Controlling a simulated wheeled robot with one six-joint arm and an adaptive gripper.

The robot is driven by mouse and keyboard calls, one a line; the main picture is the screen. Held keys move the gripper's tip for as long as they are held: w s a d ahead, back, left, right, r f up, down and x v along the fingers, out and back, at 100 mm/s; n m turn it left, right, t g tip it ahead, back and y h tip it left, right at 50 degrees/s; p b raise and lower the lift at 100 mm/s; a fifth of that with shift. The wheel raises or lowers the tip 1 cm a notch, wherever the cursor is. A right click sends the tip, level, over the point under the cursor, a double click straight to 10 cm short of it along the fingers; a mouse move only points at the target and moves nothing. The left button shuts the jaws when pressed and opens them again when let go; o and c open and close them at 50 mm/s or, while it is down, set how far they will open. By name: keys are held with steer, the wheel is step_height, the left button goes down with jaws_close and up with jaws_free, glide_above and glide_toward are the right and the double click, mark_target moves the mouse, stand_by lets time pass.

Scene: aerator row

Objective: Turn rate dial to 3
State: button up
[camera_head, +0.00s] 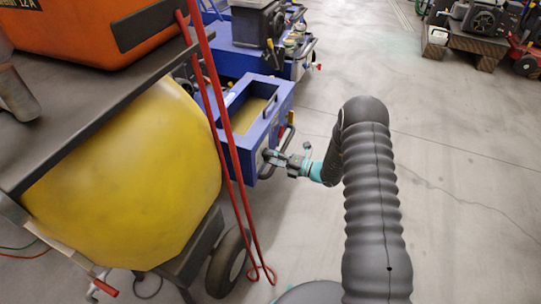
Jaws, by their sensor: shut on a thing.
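A blue machine (262,97) with an open-topped hopper stands left of centre, and its side panel faces my arm. My gripper (272,157) reaches this panel from the right, with its fingertips against the front of the machine. The jaws are shut on a small knob there, which I take to be the rate dial. The fingers cover the dial, so its pointer, its numbers and its present setting cannot be read. My dark ribbed arm comes in from the lower right.
A large yellow rounded tank (130,175) with a wheel (229,262) stands close on the left. Red rods (228,150) rise between it and the blue machine. Another blue machine (240,62) stands behind.

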steer(key=m+p, duration=0.1)
steer(key=m, duration=0.3)
steer(key=shift+w+r, duration=0.1)
steer(key=shift+r, duration=0.05)
steer(key=shift+m+p, duration=0.55)
steer(key=shift+m, duration=1.65)
steer(key=o, duration=1.1)
steer(key=v, duration=1.2)
